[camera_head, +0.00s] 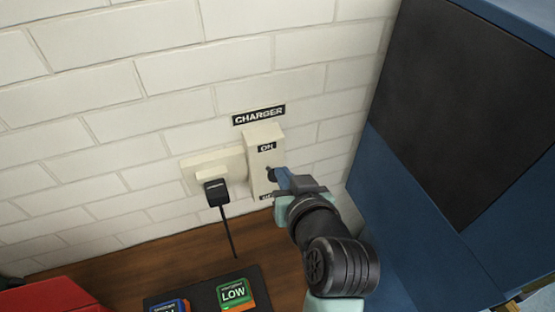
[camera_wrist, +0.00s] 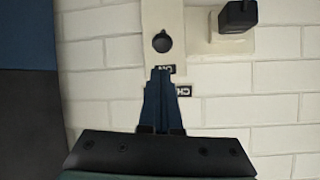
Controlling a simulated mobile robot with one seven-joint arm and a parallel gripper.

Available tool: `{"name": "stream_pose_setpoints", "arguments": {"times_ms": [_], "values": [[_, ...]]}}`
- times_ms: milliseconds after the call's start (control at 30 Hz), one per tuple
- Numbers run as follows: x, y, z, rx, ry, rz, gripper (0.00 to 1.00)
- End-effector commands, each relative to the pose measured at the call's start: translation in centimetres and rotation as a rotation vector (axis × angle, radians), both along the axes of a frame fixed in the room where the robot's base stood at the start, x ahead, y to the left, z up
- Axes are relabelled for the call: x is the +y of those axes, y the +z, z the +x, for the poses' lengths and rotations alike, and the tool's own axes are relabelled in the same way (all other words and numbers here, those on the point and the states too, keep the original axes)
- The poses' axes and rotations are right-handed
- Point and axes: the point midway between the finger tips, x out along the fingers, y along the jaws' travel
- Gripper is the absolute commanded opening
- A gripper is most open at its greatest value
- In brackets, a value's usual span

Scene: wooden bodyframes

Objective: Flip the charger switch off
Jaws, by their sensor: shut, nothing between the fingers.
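A cream switch box (camera_head: 263,150) is fixed to the brick wall under a black CHARGER label (camera_head: 259,115). It has an ON label (camera_head: 267,147) at its upper part and a partly hidden label at its lower end. A dark round switch (camera_head: 271,176) sits between them; it also shows in the wrist view (camera_wrist: 162,42). I cannot tell which way it is set. My gripper (camera_head: 281,178) is shut and empty, its blue fingertips close by the switch. In the wrist view my fingertips (camera_wrist: 161,72) overlap the ON label, with the switch beyond them. Contact is not clear.
A black plug (camera_head: 216,191) with a hanging cord sits in the outlet plate left of the switch box. Below, a wooden surface (camera_head: 150,265) holds a dark tray with a green LOW block (camera_head: 234,293). A blue and black panel (camera_head: 450,110) stands close on the right.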

Motion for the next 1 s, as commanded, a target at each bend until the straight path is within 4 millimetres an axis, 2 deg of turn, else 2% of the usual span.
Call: {"name": "stream_pose_setpoints", "arguments": {"times_ms": [200,400,1000], "values": [[0.8,-1.4,2.9,0.001,0.000,0.001,0.00],[1.1,-2.2,4.3,0.001,0.000,0.001,0.00],[1.1,-2.8,4.6,-0.010,-0.002,0.003,0.00]]}}
